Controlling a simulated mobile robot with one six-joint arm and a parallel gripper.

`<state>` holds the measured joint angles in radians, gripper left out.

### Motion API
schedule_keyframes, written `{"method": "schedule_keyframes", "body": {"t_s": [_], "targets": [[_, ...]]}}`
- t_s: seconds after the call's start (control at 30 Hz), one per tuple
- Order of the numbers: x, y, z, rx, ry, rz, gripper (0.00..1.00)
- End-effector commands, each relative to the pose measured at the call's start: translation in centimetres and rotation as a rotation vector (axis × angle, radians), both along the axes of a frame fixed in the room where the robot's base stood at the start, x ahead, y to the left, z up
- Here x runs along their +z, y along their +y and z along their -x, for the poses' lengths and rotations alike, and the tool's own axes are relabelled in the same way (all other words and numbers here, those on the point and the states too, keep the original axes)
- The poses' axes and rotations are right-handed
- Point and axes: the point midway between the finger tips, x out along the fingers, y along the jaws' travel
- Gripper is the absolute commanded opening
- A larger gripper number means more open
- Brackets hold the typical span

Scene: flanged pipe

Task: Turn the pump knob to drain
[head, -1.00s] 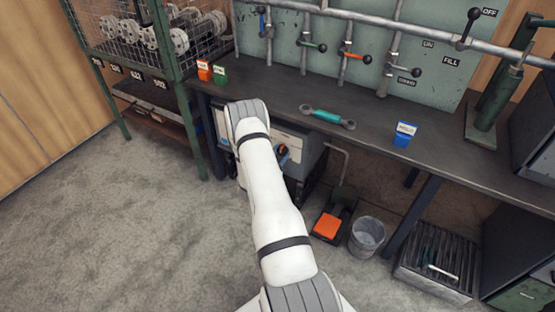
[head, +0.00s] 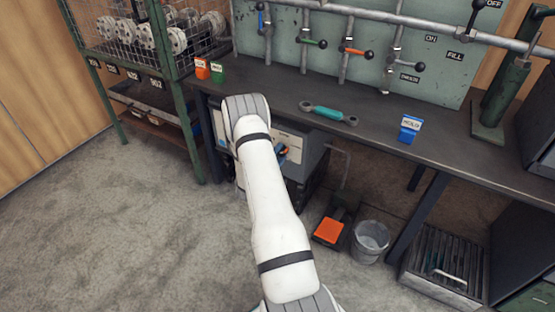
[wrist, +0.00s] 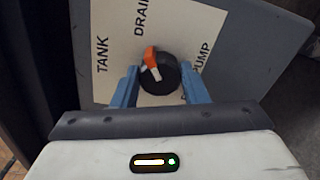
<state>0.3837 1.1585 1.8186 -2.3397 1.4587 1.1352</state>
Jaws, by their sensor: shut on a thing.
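The pump knob (wrist: 160,75) is a round black knob with an orange and white pointer, on a panel with a white label plate (wrist: 190,38). The plate reads TANK at left, DRAIN at top and PUMP at lower right. The orange end points up and slightly left, towards the DRAIN lettering. My gripper (wrist: 159,88) is shut on the knob, with one blue finger at each side. In the head view, the knob (head: 284,149) shows small on the front of the grey pump unit (head: 312,152) under the bench, partly hidden by my gripper.
The dark bench (head: 270,84) overhangs the pump unit. A foot pedal with an orange pad (head: 328,230) and a bucket (head: 371,240) stand on the floor at right. A green rack (head: 190,130) stands close at left. Open floor lies in front.

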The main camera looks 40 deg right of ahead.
Motion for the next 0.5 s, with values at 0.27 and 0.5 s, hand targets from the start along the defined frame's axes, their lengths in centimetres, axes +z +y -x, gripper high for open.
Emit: {"method": "schedule_keyframes", "body": {"t_s": [0.27,0.5], "targets": [[-0.44,-0.19,0.52,-0.013,-0.086,-0.043,0.17],[-0.44,-0.13,0.52,-0.011,-0.107,-0.054,0.17]]}}
